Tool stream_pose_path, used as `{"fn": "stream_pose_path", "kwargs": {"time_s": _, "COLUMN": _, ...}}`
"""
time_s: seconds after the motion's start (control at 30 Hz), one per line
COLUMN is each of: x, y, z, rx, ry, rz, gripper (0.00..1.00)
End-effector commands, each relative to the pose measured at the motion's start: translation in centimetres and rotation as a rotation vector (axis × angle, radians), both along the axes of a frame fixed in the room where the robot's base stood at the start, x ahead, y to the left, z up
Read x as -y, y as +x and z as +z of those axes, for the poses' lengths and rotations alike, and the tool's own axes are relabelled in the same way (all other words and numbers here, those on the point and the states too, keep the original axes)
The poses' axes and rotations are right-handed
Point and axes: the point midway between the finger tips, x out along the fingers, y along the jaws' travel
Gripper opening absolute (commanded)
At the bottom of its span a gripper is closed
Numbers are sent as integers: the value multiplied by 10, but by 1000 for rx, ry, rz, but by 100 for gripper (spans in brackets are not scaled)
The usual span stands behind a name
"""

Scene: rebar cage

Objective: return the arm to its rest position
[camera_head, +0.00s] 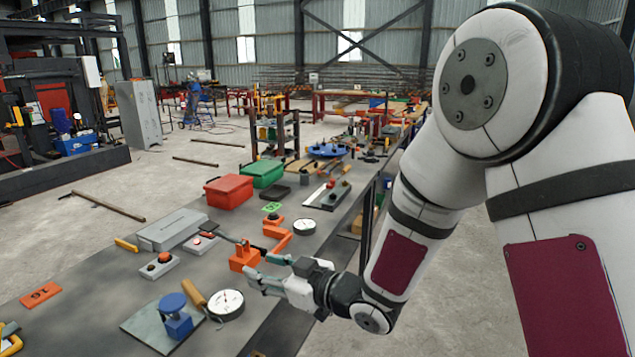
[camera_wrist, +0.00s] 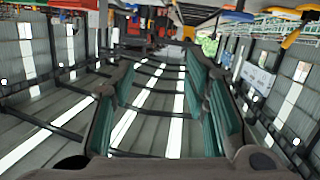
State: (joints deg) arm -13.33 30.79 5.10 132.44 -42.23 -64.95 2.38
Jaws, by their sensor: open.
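My arm (camera_head: 405,245) reaches down from the right side of the head view, bent at the elbow, over the near right edge of the long grey workbench (camera_head: 85,290). My gripper (camera_head: 260,270) is at its end, pointing left over the bench top close to an orange block (camera_head: 243,257); I cannot tell whether they touch. The wrist view shows the two green-padded fingers (camera_wrist: 160,80) spread apart with nothing between them. Beyond them that view shows corrugated hall wall and bright window strips, turned over.
Near the gripper are a round dial gauge (camera_head: 226,304), a blue-topped stand (camera_head: 175,315) and a second dial (camera_head: 304,226). A red box (camera_head: 228,191) and a green box (camera_head: 262,173) stand farther along.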

Motion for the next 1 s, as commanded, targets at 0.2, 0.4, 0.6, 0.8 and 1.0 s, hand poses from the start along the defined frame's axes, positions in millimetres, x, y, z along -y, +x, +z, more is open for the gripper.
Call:
{"fn": "stream_pose_path", "kwargs": {"time_s": 0.2, "x": 85, "y": 26, "z": 41, "rx": -44, "ry": -229, "rz": -276, "gripper": 42}}
{"fn": "stream_pose_path", "kwargs": {"time_s": 0.4, "x": 171, "y": 10, "z": 74, "rx": -163, "ry": -372, "rz": -527, "gripper": 42}}
{"fn": "stream_pose_path", "kwargs": {"time_s": 0.6, "x": 246, "y": -44, "z": 98, "rx": -340, "ry": -445, "rz": -749, "gripper": 42}}
{"fn": "stream_pose_path", "kwargs": {"time_s": 0.8, "x": 296, "y": -127, "z": 110, "rx": -564, "ry": -458, "rz": -911, "gripper": 42}}
{"fn": "stream_pose_path", "kwargs": {"time_s": 1.0, "x": 314, "y": -217, "z": 110, "rx": -792, "ry": -431, "rz": -986, "gripper": 42}}
